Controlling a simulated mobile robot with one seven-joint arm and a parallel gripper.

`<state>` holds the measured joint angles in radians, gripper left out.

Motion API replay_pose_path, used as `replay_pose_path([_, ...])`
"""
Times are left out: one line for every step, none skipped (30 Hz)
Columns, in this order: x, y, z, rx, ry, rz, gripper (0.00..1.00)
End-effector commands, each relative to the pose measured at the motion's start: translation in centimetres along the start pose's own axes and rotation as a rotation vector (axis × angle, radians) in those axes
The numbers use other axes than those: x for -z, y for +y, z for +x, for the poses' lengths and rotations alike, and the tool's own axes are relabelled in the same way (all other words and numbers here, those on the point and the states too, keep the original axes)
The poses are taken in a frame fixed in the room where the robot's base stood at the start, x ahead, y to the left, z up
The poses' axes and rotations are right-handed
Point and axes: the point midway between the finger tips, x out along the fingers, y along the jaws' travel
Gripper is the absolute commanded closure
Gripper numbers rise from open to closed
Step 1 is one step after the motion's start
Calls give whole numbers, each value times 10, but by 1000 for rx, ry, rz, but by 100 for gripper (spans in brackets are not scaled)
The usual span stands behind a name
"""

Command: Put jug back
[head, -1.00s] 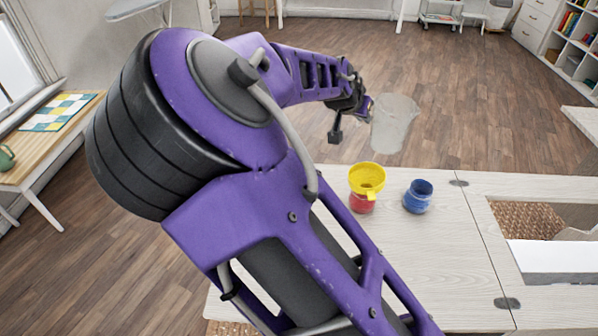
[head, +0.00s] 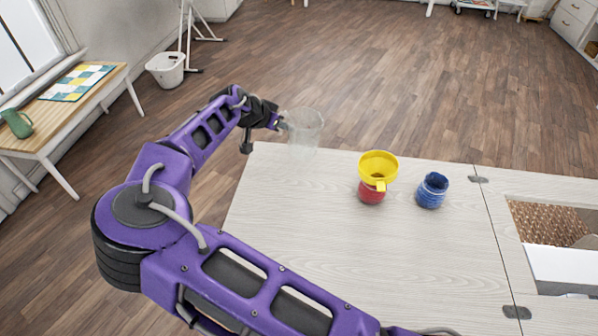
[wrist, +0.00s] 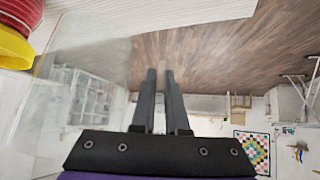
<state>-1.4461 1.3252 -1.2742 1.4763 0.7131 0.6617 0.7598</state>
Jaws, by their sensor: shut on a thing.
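A clear, see-through jug (head: 304,128) is at the far left edge of the white table, in the head view. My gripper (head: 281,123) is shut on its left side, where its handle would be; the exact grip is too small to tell. The jug looks upright, and I cannot tell whether its base touches the table. In the wrist view the jug's clear wall (wrist: 85,100) fills the left side, beside my gripper's two close fingers (wrist: 163,72).
A yellow funnel (head: 378,167) sits on a red jar (head: 371,193), with a blue jar (head: 432,190) to the right. The white table (head: 290,215) is clear left of them. An opening with a woven basket (head: 545,222) is at right. A side table (head: 65,120) stands at left.

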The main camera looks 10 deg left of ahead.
Motion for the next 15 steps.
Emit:
replay_pose_path([-6,-1,5,-2,1,-3,100])
replay_pose_path([-10,-1,9,-3,1,-4,100])
replay_pose_path([-16,-1,15,-3,1,-4,100])
replay_pose_path([-21,-1,19,-4,1,-4,100])
replay_pose_path([-25,-2,24,-4,1,-4,100])
replay_pose_path([-30,-2,28,-4,1,-4,100])
replay_pose_path([-33,-2,32,-4,1,-4,100])
replay_pose_path([-36,-2,35,-3,1,-3,100])
replay_pose_path([-39,-3,38,-2,1,-4,100])
replay_pose_path([-41,-3,40,-2,1,-3,100])
replay_pose_path([-43,-4,41,-1,1,-3,100])
replay_pose_path([-44,-4,43,0,1,-2,100])
replay_pose_path([-45,-4,44,0,1,-2,100])
replay_pose_path([-47,-4,46,0,1,-2,100])
replay_pose_path([-50,-4,49,-1,1,-3,100])
